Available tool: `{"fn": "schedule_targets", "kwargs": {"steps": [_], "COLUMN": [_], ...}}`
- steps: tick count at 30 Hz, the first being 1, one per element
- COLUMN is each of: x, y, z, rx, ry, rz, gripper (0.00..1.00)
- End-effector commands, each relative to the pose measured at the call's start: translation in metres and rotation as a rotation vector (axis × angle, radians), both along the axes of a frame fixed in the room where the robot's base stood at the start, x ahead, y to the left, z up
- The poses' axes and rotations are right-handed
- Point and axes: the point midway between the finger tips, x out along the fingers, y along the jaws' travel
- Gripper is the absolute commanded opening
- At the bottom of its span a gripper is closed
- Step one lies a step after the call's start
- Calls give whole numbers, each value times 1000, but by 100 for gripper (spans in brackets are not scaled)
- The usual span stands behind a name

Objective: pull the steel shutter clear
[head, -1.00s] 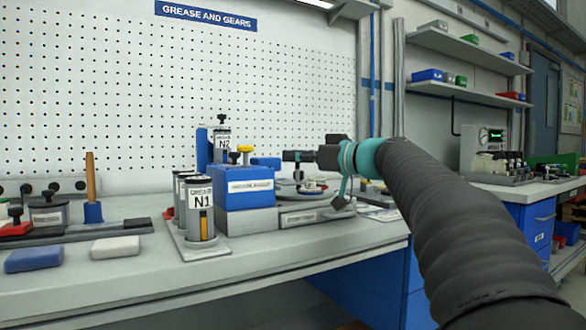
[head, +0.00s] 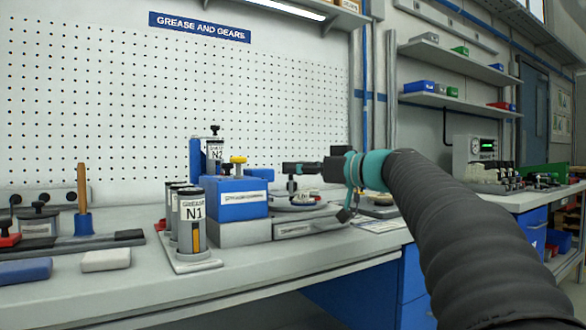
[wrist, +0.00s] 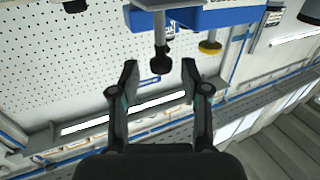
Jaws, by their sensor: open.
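My gripper (head: 290,168) is open in the head view, reaching left over a grey unit beside the blue box. In the wrist view my gripper (wrist: 159,66) has its two black fingers spread wide. A black knob on a short stem (wrist: 160,62) shows between the fingertips in the picture, apart from both. The stem joins a light grey metal plate (wrist: 170,3) at the top edge, which looks like the steel shutter; most of it is out of frame. In the head view a dark upright knob (head: 291,186) stands just below the fingertips. The shutter's plate is hard to make out there.
A blue box (head: 238,208) with a yellow knob (head: 237,160) stands left of my gripper. Grease canister N1 (head: 192,212) stands in front of it and N2 (head: 214,150) behind. A pegboard (head: 120,110) backs the bench.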

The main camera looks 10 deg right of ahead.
Motion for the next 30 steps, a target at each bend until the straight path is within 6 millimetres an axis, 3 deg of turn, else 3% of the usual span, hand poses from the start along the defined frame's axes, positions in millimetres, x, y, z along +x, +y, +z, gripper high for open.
{"fn": "schedule_targets", "kwargs": {"steps": [6,15,30], "x": [-34,-66,-71], "y": [-32,-58,-63], "z": [1,0,0], "rx": [1,1,1], "ry": [0,-1,0], "rz": [-7,-4,-2], "gripper": [46,46,46]}}
